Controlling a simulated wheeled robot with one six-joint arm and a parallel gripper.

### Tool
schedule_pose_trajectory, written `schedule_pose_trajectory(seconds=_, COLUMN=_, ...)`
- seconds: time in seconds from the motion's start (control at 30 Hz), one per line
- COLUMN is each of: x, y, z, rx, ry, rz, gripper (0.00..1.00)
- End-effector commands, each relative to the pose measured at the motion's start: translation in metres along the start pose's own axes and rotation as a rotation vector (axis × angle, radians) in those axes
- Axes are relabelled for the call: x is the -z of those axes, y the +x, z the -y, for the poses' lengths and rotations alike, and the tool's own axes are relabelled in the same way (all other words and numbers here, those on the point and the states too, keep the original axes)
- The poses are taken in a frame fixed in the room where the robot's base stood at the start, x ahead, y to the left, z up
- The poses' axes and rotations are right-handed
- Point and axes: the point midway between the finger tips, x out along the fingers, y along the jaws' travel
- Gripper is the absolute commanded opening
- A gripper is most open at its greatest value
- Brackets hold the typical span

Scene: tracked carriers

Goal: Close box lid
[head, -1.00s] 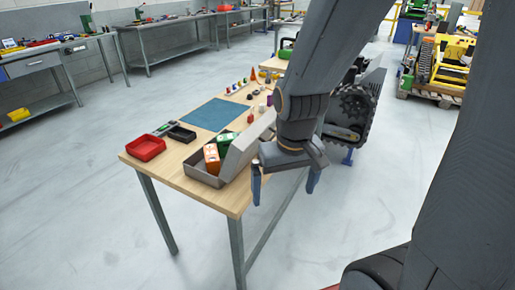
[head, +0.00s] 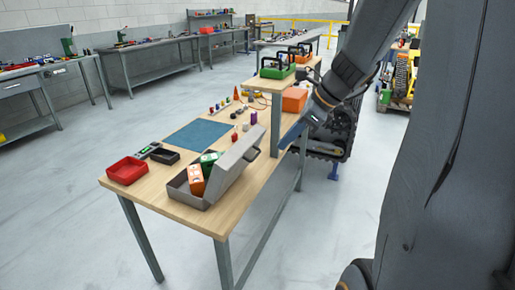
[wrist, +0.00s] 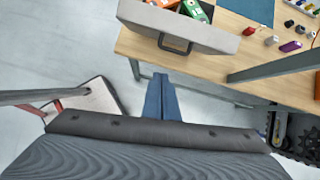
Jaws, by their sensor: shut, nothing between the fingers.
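The grey box (head: 180,190) stands near the front edge of the wooden table, with an orange item (head: 196,180) and a green item (head: 209,159) inside. Its lid (head: 238,162) is raised and tilted up on the box's right side. In the wrist view the lid (wrist: 215,38) shows its outer side with a dark handle (wrist: 175,49). My gripper (wrist: 160,77) is shut and empty, its blue fingers together, beyond the table edge and apart from the lid. In the head view my gripper (head: 290,137) is right of the lid, partly hidden by a shelf post.
A red tray (head: 127,172), a black tray (head: 164,156) and a blue mat (head: 197,135) lie left of and behind the box. A raised shelf (head: 290,77) with a post stands at the table's back right, close to my arm. Open floor lies in front.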

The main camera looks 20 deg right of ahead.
Motion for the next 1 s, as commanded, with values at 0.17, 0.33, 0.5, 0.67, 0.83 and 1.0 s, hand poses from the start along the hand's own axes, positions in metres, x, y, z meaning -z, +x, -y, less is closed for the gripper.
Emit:
schedule_pose_trajectory(seconds=0.17, x=-0.003, y=-0.008, z=0.017, rx=0.023, ry=0.141, rz=0.052, gripper=0.00)
schedule_pose_trajectory(seconds=0.33, x=-0.004, y=0.010, z=0.017, rx=0.019, ry=0.144, rz=0.052, gripper=0.00)
schedule_pose_trajectory(seconds=0.5, x=-0.006, y=0.043, z=0.016, rx=0.017, ry=0.142, rz=0.050, gripper=0.00)
schedule_pose_trajectory(seconds=0.67, x=-0.007, y=0.075, z=0.017, rx=0.017, ry=0.141, rz=0.049, gripper=0.00)
schedule_pose_trajectory(seconds=0.83, x=-0.022, y=0.091, z=0.020, rx=0.022, ry=0.135, rz=0.050, gripper=0.00)
schedule_pose_trajectory(seconds=1.0, x=-0.041, y=0.095, z=0.023, rx=0.022, ry=0.137, rz=0.050, gripper=0.00)
